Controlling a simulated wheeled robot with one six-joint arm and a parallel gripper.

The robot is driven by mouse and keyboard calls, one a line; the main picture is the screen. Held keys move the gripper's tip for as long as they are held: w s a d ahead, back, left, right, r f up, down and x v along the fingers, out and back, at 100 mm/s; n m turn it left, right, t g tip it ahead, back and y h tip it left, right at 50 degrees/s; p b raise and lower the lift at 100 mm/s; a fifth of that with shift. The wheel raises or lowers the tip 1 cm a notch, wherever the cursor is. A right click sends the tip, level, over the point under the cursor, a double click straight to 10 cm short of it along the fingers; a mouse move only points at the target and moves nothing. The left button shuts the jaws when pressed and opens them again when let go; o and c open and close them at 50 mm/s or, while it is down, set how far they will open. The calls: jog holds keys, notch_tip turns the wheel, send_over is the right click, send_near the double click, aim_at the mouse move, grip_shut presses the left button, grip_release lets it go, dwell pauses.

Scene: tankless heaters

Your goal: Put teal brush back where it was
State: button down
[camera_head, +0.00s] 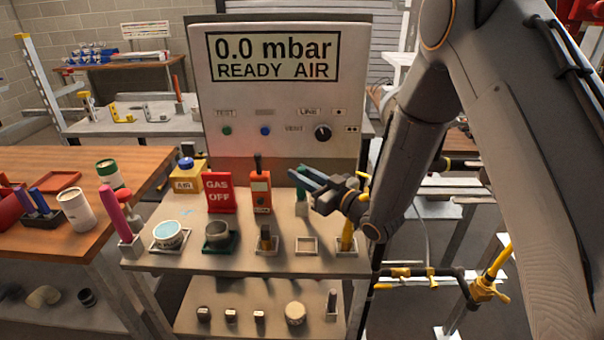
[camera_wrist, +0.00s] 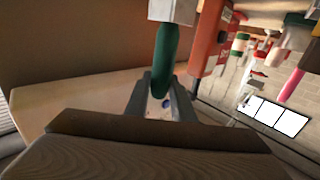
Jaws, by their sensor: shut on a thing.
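The teal brush (camera_wrist: 165,55) shows as a dark green handle in the wrist view, which is turned over. My gripper (camera_wrist: 162,100) is shut on the handle's upper part. In the head view my gripper (camera_head: 308,180) is at the back right of the bench shelf, in front of the grey panel.
A red and black handheld meter (camera_head: 260,191) stands close to the left of my gripper, with a red GAS OFF sign (camera_head: 220,193) beyond. An empty square tray (camera_head: 306,246) and a yellow-handled item (camera_head: 347,234) are in front. The grey panel (camera_head: 280,150) rises behind.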

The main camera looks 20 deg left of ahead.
jog(key=shift+f, duration=0.15)
jog(key=c, duration=1.5)
grip_release()
jog(key=shift+s+d, duration=0.1)
jog(key=shift+d, duration=0.1)
jog(key=b+v, duration=0.2)
jog(key=v, duration=0.9)
jog(key=shift+s+d+b, duration=0.2)
jog(key=shift+s+b, duration=0.05)
jog(key=shift+b, duration=0.1)
